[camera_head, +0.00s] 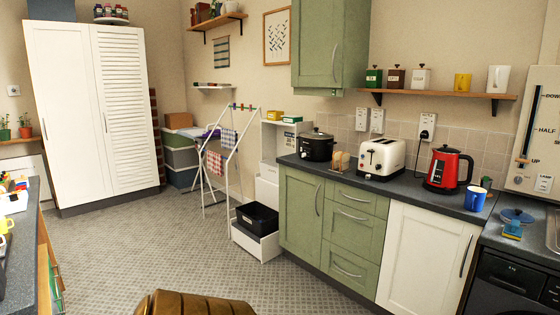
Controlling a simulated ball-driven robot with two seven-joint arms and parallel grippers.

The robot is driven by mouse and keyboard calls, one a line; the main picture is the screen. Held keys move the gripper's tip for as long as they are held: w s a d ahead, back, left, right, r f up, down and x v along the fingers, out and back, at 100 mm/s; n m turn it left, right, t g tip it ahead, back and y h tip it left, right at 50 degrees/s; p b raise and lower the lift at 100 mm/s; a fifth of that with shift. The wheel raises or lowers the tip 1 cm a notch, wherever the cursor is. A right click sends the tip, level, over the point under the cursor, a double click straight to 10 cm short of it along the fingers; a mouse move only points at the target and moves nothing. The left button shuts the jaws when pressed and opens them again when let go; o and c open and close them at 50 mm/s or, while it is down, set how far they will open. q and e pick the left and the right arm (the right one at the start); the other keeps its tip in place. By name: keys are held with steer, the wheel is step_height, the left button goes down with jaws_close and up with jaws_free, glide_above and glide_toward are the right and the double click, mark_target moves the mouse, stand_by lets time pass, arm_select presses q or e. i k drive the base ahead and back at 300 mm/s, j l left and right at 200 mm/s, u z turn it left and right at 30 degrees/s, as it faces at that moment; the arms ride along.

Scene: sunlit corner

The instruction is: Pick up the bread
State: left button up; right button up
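The bread (340,161) looks like a small tan loaf, too small to make out in detail. Neither of my grippers is in view.
A red kettle (446,169) and a blue mug (475,199) stand right of the toaster. Green and white cabinets (350,215) front the counter. The patterned floor (150,245) is largely clear.

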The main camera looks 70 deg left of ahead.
mark_target(336, 155)
steer(key=u, duration=2)
steer(key=i+j+u, duration=0.1)
steer(key=i+u, duration=0.25)
steer(key=i, duration=0.9)
steer(key=i+z, duration=0.15)
steer(key=i, duration=0.3)
steer(key=i+j+z, duration=0.1)
steer(key=i, duration=0.4)
steer(key=i+j+z, duration=0.15)
steer(key=i, duration=0.3)
